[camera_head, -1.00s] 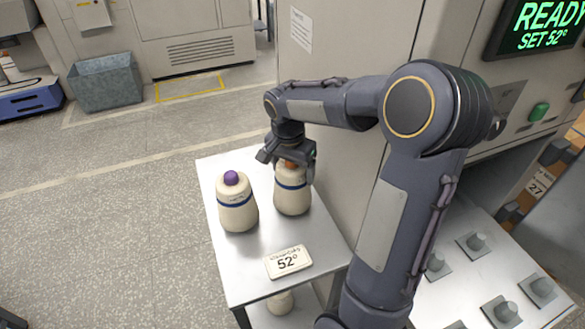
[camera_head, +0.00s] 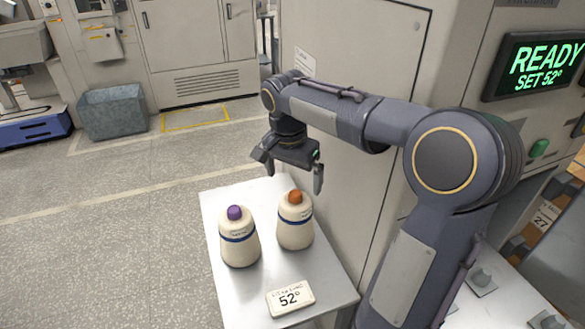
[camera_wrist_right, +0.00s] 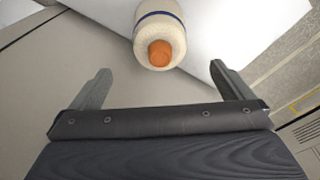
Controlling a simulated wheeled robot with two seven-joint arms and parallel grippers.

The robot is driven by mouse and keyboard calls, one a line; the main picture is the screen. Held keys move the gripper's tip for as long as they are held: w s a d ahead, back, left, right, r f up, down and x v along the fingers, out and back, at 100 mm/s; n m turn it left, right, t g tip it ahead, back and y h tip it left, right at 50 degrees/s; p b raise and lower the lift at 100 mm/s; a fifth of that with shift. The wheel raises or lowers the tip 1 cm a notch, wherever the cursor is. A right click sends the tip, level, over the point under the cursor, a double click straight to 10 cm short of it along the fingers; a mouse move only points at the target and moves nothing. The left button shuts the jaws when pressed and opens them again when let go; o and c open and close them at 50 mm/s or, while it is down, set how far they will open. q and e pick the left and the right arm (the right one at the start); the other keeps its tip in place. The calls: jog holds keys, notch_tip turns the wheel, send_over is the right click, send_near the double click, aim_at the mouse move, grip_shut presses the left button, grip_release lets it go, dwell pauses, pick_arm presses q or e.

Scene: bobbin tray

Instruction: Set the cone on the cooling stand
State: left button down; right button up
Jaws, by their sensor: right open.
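A cream cone with an orange tip and blue band (camera_head: 295,225) stands upright on a small metal table (camera_head: 333,262). A similar cone with a purple tip (camera_head: 238,241) stands upright just left of it. My right gripper (camera_head: 291,178) is open and empty, above and behind the orange-tipped cone, touching neither cone. In the right wrist view the orange-tipped cone (camera_wrist_right: 159,25) lies beyond the spread fingers (camera_wrist_right: 160,85). A card reading 52° (camera_head: 290,298) is at the table's front. My left gripper is not in view.
A grey cabinet (camera_head: 345,170) stands close behind the table, with a screen (camera_head: 540,66) reading READY SET 52°. Open floor lies left of the table.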

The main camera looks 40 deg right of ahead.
notch_tip(320, 180, up, 2)
jog(key=shift+a+r, duration=0.1)
jog(key=shift+a, duration=0.05)
jog(key=shift+s, duration=0.15)
jog(key=s+a+f+n+t+y, duration=0.2)
jog(key=s+a+n, duration=0.4)
jog(key=s, duration=0.3)
jog(key=s+a+f+n+t+y, duration=0.3)
jog(key=s+a+f+n, duration=0.2)
jog(key=s+a, duration=0.4)
jog(key=shift+s+f+n, duration=0.2)
jog(key=shift+f+n, duration=0.05)
jog(key=shift+n, duration=0.45)
